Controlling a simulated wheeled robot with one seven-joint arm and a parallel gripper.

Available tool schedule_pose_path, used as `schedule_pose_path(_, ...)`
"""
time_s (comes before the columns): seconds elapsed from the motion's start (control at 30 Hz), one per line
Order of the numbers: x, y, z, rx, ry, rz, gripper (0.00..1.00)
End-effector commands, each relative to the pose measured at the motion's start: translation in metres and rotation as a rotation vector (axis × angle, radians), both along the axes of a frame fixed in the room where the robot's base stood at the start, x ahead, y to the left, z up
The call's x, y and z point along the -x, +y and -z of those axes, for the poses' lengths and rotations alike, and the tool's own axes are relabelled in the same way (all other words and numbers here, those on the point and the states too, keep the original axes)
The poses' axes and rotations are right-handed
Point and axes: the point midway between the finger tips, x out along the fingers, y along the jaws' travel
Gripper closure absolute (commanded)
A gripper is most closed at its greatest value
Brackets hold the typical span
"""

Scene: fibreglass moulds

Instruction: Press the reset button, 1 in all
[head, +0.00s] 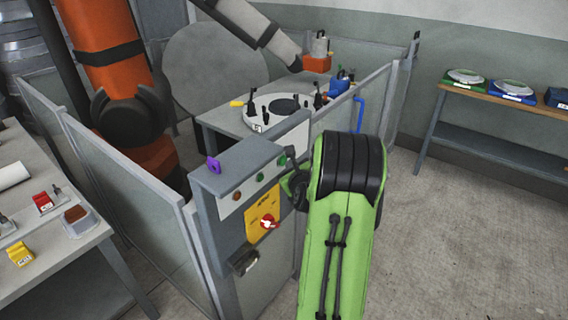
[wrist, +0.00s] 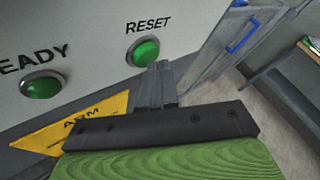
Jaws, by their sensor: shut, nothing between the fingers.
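The green reset button (wrist: 143,52) sits on the pale panel face under the word RESET in the wrist view. In the head view the reset button (head: 282,160) is the rightmost of the row on the grey control box (head: 238,158). My gripper (wrist: 160,68) is shut and empty. Its fingertips are just below and right of the reset button in the wrist view, close to it; I cannot tell whether they touch. In the head view my green and black arm reaches the box from the right and the fingertips are hard to make out.
A green READY button or lamp (wrist: 43,87) is left of reset. A yellow plate (head: 262,212) with a red knob (head: 268,222) sits below. Fence panels (head: 130,190) flank the box. A round mould table (head: 262,120) stands behind. Floor at right (head: 460,220) is clear.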

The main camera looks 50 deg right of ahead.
Motion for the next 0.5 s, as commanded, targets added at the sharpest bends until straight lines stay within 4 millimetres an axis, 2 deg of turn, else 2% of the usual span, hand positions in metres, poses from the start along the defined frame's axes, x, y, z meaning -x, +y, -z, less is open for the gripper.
schedule_pose_path(0.23, 0.004, -0.001, 0.001, 0.0, 0.003, 0.004, 1.0)
schedule_pose_path(0.5, 0.031, -0.005, 0.003, 0.001, 0.003, 0.009, 1.0)
